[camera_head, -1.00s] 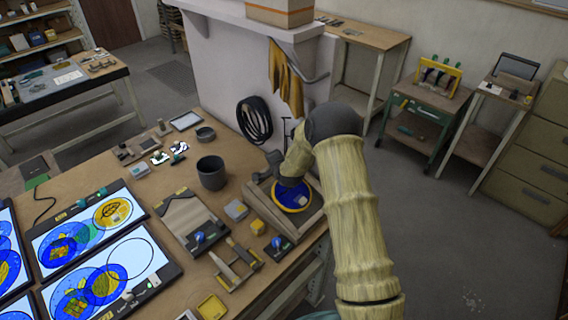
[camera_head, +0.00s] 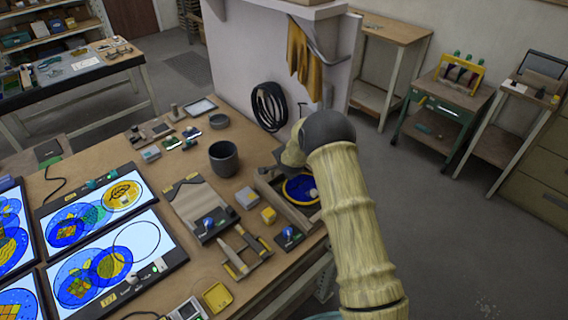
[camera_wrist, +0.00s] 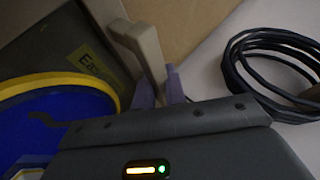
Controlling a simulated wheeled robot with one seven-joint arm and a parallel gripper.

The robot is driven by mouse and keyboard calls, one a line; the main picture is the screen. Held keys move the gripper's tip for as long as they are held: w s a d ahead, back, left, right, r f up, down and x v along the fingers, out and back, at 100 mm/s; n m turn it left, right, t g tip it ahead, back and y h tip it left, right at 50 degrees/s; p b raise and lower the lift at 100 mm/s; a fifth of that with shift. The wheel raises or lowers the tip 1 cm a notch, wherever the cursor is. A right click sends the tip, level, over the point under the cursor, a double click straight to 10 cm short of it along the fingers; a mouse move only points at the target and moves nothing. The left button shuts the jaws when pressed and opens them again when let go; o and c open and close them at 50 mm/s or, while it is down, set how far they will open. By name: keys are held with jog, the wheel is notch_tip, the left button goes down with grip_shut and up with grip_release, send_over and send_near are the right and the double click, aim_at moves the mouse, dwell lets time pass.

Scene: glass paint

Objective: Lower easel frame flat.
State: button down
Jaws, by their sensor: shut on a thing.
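The easel (camera_head: 283,208) is a wooden frame at the right edge of the bench. A blue disc with a yellow rim (camera_head: 300,189) lies in it, partly hidden by my arm. In the wrist view the disc (camera_wrist: 45,128) is large at left, beside a dark panel with a yellow label reading "Eas". My gripper (camera_wrist: 160,92) shows there as two purplish fingertips, shut on a beige bar of the easel frame (camera_wrist: 130,35). In the head view my gripper is hidden behind my arm. I cannot tell the frame's exact tilt.
A dark pot (camera_head: 223,158) stands left of the easel. Tools and small blocks lie in front, including a yellow block (camera_head: 268,216). A black cable coil (camera_head: 269,107) hangs on the wall behind. Lit panels (camera_head: 110,270) fill the bench's left.

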jog(key=shift+s+f, duration=0.1)
jog(key=shift+f, duration=0.1)
jog(key=c, duration=1.7)
grip_release()
jog(key=shift+c, duration=0.2)
jog(key=shift+r, duration=0.15)
jog(key=shift+s+d+r, duration=0.1)
jog(key=shift+s+r, duration=0.3)
jog(key=shift+r, duration=0.05)
jog(key=b+v, duration=0.3)
jog(key=v, duration=1.3)
jog(key=shift+b, duration=0.4)
jog(key=shift+d, duration=0.1)
